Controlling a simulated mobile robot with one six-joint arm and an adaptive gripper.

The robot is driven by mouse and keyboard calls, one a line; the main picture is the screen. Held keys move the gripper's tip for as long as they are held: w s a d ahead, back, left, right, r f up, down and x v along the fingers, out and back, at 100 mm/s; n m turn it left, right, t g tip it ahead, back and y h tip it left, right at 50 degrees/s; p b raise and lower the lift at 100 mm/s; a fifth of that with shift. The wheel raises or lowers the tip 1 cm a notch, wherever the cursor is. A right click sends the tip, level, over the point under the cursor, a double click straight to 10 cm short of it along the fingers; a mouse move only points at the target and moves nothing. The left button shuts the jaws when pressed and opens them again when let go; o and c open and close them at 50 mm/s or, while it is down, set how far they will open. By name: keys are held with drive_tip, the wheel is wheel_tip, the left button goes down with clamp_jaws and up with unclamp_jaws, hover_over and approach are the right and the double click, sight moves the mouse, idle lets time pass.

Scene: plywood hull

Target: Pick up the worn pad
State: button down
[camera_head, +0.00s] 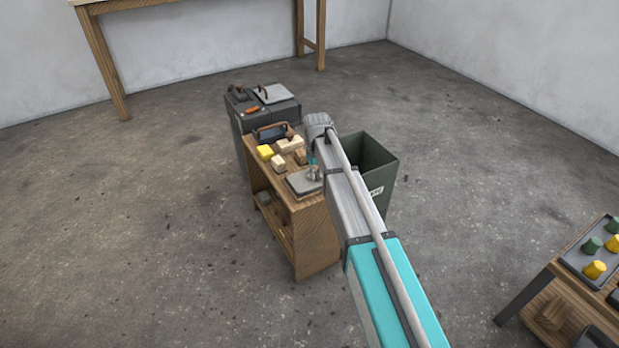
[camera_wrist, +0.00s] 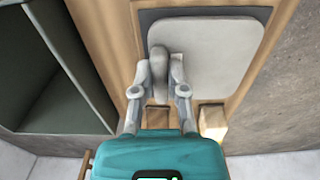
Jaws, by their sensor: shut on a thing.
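In the head view my gripper (camera_head: 313,172) points down at the pad.
A grey cabinet (camera_head: 240,125) stands behind. Open floor lies to the left.

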drive_tip(key=shift+r, duration=0.1)
wheel_tip(320, 180, up, 3)
drive_tip(key=p, duration=0.3)
drive_tip(key=s+r+p, duration=0.9)
drive_tip(key=s+p, duration=0.1)
drive_tip(key=s, duration=0.4)
drive_tip(key=shift+r, duration=0.4)
drive_tip(key=shift+a, duration=0.1)
drive_tip(key=c, duration=1.3)
unclamp_jaws()
clamp_jaws()
